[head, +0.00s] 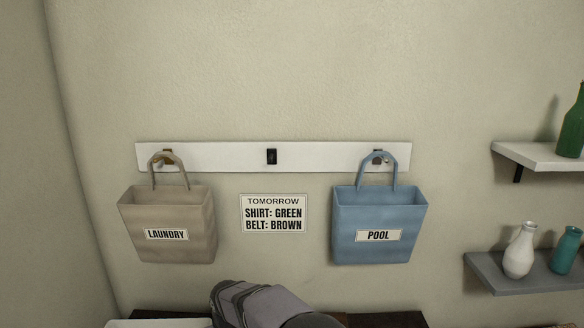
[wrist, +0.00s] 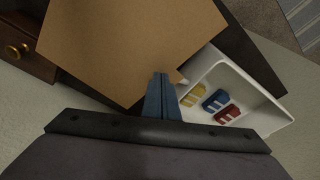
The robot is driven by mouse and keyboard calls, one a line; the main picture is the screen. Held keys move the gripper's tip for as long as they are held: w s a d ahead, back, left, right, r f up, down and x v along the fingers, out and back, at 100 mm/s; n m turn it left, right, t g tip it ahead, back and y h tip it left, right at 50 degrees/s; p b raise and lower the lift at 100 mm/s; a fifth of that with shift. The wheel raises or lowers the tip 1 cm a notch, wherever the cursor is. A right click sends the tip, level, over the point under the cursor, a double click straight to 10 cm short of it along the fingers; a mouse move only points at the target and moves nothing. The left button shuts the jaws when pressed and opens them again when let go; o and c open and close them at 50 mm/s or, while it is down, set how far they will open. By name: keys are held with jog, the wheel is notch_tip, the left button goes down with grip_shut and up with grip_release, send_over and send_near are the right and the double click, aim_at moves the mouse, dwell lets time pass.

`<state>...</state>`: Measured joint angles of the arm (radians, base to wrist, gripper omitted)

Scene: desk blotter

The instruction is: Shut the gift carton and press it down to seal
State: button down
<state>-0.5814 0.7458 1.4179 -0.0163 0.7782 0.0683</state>
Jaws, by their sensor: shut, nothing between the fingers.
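In the wrist view a flat brown cardboard panel (wrist: 130,40) fills the upper middle; it looks like part of the gift carton. Its far edge is cut off by the frame, and I cannot tell whether it is the lid or how far it is closed. My gripper (wrist: 161,77) is shut and empty, its blue fingers together. The fingertips overlap the panel's near edge in the picture; I cannot tell whether they touch it. The carton and my fingers are not visible in the head view, where only part of my arm shows at the bottom.
A white tray (wrist: 277,107) with yellow, blue and red pieces lies right of the fingers. A wooden drawer front with a brass knob (wrist: 16,50) is at left. In the head view, laundry (head: 168,212) and pool (head: 375,212) bags hang on the wall, with shelves (head: 530,281) at right.

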jog(key=shift+s+f+b, duration=0.1)
jog(key=shift+f+b, duration=0.3)
jog(key=shift+f, duration=0.35)
dwell(0.4)
jog(key=shift+r, duration=0.1)
notch_tip(320, 180, up, 7)
jog(key=p, duration=0.5)
dwell(0.4)
jog(key=s+d+r+m, duration=0.2)
jog(key=s+d, duration=0.2)
jog(key=d, duration=0.6)
jog(key=s+d+r+m, duration=0.15)
jog(key=s+d, duration=0.25)
jog(key=d, duration=0.5)
jog(key=s+d+m+g, duration=0.1)
jog(key=s+d, duration=0.4)
jog(key=s, duration=0.3)
jog(key=s+d+f+m+g+h, duration=0.1)
jog(key=s+d, duration=0.5)
jog(key=s, duration=0.1)
jog(key=shift+s+f, duration=0.15)
jog(key=shift+s, duration=0.2)
